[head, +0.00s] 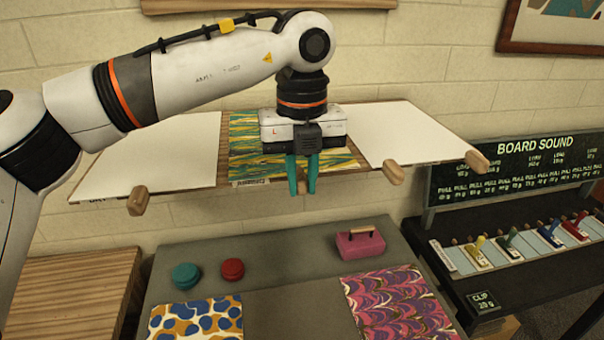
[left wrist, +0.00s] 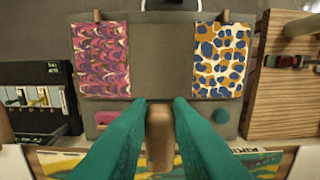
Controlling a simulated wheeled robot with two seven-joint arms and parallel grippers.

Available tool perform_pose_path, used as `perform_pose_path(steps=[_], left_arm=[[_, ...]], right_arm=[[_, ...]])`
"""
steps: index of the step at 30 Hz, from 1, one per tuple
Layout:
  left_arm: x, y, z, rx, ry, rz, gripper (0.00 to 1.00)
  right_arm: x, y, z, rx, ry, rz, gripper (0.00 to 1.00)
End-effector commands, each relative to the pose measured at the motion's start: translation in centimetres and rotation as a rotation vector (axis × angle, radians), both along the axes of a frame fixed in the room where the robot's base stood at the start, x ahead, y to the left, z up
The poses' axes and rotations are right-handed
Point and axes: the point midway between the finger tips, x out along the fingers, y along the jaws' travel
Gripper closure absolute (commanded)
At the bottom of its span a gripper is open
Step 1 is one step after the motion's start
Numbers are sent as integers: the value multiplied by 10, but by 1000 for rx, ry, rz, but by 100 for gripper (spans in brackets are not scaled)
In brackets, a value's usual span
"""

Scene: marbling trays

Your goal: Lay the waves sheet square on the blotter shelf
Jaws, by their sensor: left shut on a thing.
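The yellow-and-green streaked sheet, which I take to be the waves sheet (head: 242,152), lies over the wooden middle of the blotter shelf (head: 224,160), between two white panels. Its sides look roughly in line with the shelf; my gripper hides much of its middle. My left gripper (head: 302,190) is over the sheet's front edge. In the left wrist view, its green fingers (left wrist: 160,102) are shut on a wooden handle (left wrist: 159,145) at that edge. Whether the whole sheet rests flat is hard to tell. My right gripper is not in view.
The grey table (head: 290,310) below holds a blue-spotted sheet (head: 197,320), a magenta scalloped sheet (head: 398,305), a pink block (head: 360,244) and teal (head: 186,276) and red (head: 232,269) round pieces. White panels (head: 160,150) flank the sheet. A dark stand with clips (head: 510,243) is at right.

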Motion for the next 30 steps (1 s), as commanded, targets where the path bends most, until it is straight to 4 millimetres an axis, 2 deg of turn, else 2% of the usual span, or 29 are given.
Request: perform_pose_path(steps=[5,6,10,11,17,21,30], left_arm=[[0,0,0,0,0,0,100],[0,0,0,0,0,0,80],[0,0,0,0,0,0,58],[0,0,0,0,0,0,56],[0,0,0,0,0,0,54],[0,0,0,0,0,0,34],[0,0,0,0,0,0,34]], right_arm=[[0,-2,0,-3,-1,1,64],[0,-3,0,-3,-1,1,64],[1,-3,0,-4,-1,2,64],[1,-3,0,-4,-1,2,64],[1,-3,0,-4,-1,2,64],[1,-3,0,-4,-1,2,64],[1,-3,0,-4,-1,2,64]])
